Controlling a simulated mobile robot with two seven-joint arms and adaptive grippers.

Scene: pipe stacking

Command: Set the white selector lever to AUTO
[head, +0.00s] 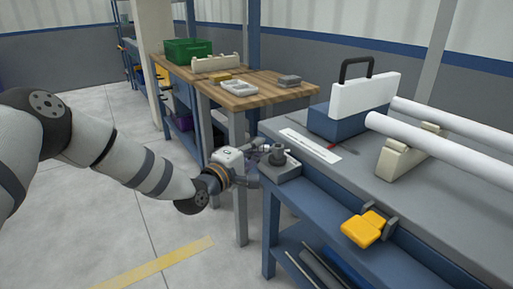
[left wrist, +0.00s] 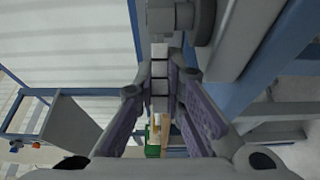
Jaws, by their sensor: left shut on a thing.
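The selector is a dark grey round knob on a grey box (head: 280,170) at the near left corner of the blue bench. My left gripper (head: 252,163) is at the left side of this knob, coming in level. In the left wrist view the knob (left wrist: 203,20) is at the top. A narrow, pale lever (left wrist: 159,52) runs down from beside it, between the purple-padded fingers. My left gripper (left wrist: 160,95) is shut on the lever. In the head view the gripper hides most of the lever. I cannot read any AUTO mark. My right gripper is not in view.
The grey bench top (head: 350,165) carries a white-and-blue block with a black handle (head: 356,68), white pipes (head: 450,150) on a cream cradle (head: 400,155), and a white strip (head: 308,143). A yellow part (head: 364,229) juts from its front edge. A wooden table (head: 240,98) stands behind.

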